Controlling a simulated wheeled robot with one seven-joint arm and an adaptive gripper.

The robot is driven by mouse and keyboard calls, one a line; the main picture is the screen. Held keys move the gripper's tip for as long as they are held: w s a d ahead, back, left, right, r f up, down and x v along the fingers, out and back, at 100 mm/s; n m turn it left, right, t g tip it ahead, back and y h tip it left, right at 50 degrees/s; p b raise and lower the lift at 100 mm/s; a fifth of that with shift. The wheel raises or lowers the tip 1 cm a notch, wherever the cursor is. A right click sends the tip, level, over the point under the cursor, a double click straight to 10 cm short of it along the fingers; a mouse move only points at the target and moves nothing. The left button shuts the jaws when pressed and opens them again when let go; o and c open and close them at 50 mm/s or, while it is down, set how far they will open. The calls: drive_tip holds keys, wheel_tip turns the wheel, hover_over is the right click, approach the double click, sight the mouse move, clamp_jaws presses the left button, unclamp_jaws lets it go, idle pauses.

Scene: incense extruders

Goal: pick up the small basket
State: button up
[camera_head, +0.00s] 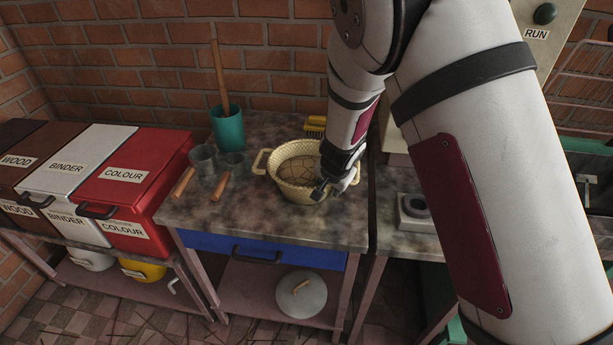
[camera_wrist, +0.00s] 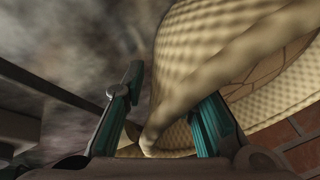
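The small basket (camera_head: 288,188) is pale yellow and woven, with a handle loop on its left side. It stands upright on the stained worktop (camera_head: 330,232), and a brownish, cracked-looking surface shows inside it. My gripper (camera_head: 322,189) is at the basket's right side and hides the rim there. In the wrist view, my gripper (camera_wrist: 170,95) has its two teal-padded fingers apart. A thick woven handle of the basket (camera_wrist: 195,55) passes between them. A gap shows between the left finger and the handle. The right finger overlaps the basket, and I cannot tell whether it touches.
Metal cups with wooden handles (camera_head: 203,160) and a teal pot (camera_head: 228,130) stand left of the basket. A yellow brush-like item (camera_head: 315,124) is behind it. Lidded wood, binder and colour bins (camera_head: 122,190) are at left. The worktop's front is clear.

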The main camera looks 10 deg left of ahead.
drive_tip(key=shift+c, duration=0.6)
clamp_jaws()
drive_tip(key=shift+r, duration=0.1)
